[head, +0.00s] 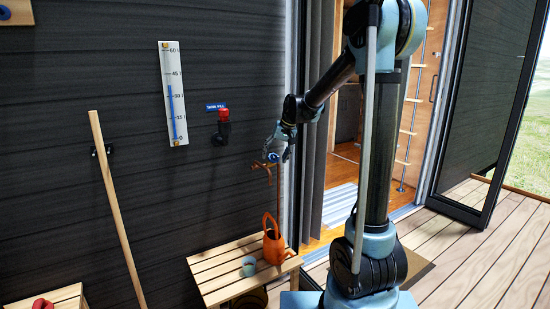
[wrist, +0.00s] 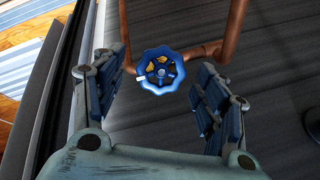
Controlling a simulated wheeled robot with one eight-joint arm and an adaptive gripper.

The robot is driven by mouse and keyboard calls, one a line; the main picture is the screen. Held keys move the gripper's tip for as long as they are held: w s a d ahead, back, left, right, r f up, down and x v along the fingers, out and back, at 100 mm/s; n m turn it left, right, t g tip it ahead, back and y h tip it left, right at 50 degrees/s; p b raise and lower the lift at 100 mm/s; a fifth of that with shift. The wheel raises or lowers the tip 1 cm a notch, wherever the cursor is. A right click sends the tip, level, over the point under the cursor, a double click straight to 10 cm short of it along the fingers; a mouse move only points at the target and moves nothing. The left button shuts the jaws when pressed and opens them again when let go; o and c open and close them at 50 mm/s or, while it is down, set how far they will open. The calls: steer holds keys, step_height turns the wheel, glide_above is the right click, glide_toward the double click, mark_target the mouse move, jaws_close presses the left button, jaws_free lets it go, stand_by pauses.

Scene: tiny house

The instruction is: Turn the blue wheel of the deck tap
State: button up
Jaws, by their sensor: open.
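The blue wheel (wrist: 161,71) of the deck tap shows in the wrist view as a round handwheel on copper pipe (wrist: 206,50). A white mark is on its rim. My gripper (wrist: 158,88) is open, with one finger to the left and one to the right of the wheel. The wheel lies between and a little beyond the fingertips; I cannot tell whether either finger touches it. In the head view the wheel (head: 272,157) shows as a small blue spot just below my gripper (head: 277,150), which partly hides it. The copper pipe stands against the dark wall.
Below the tap, a slatted bench (head: 215,284) holds an orange watering can (head: 273,246) and a small pale-green cup (head: 249,267). A wooden pole (head: 117,205) leans there. A doorway is behind my arm.

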steer(key=v, duration=1.1)
steer(key=shift+r, duration=0.2)
steer(key=shift+s+d, duration=0.1)
steer(key=shift+d, duration=0.05)
stand_by(0.9)
step_height(320, 180, up, 5)
steer(key=s+a+n+h, duration=0.1)
steer(key=s+n+h, duration=0.15)
steer(key=n, duration=0.45)
steer(key=shift+t+y, duration=0.4)
steer(key=shift+y, duration=0.05)
steer(key=x, duration=1.7)
steer(key=shift+s+a, duration=0.1)
steer(key=shift+a, duration=0.1)
steer(key=shift+c, duration=0.5)
steer(key=c, duration=1)
